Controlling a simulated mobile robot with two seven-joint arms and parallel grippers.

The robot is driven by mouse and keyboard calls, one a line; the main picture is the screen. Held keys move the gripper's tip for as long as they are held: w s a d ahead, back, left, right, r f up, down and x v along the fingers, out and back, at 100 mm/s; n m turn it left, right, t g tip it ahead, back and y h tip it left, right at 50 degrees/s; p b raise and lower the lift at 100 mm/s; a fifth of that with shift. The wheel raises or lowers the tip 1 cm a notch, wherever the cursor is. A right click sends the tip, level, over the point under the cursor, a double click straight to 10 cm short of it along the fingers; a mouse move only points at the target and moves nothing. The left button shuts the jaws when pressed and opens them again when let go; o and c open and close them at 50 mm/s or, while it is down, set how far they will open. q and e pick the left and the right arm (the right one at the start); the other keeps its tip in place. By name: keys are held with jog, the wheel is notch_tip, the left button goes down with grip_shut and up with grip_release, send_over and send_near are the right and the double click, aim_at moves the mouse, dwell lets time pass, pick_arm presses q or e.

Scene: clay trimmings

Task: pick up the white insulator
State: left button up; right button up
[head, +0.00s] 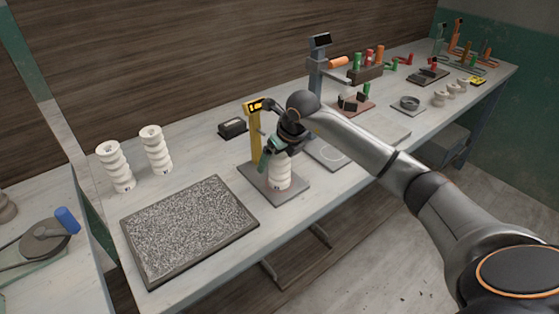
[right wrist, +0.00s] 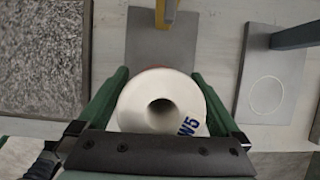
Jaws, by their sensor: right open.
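A ribbed white insulator (head: 280,176) stands upright on a grey base plate (head: 299,192) with a yellow upright post (head: 255,140). My right gripper (head: 274,157) is at the insulator's top, its green fingers on either side. In the right wrist view the insulator (right wrist: 135,112) is seen from above, with a dark round hole and a blue "W5" mark. It lies between the two open fingers; I cannot tell whether they touch it. Two more white insulators (head: 116,168) (head: 156,150) stand at the bench's left end. My left gripper is not in view.
A small black box (head: 232,128) sits behind. To the right are a flat grey plate (head: 328,152), another stand (head: 316,75) and several small parts.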

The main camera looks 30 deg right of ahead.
grip_shut()
dwell(0.8)
jog(key=shift+r, duration=0.15)
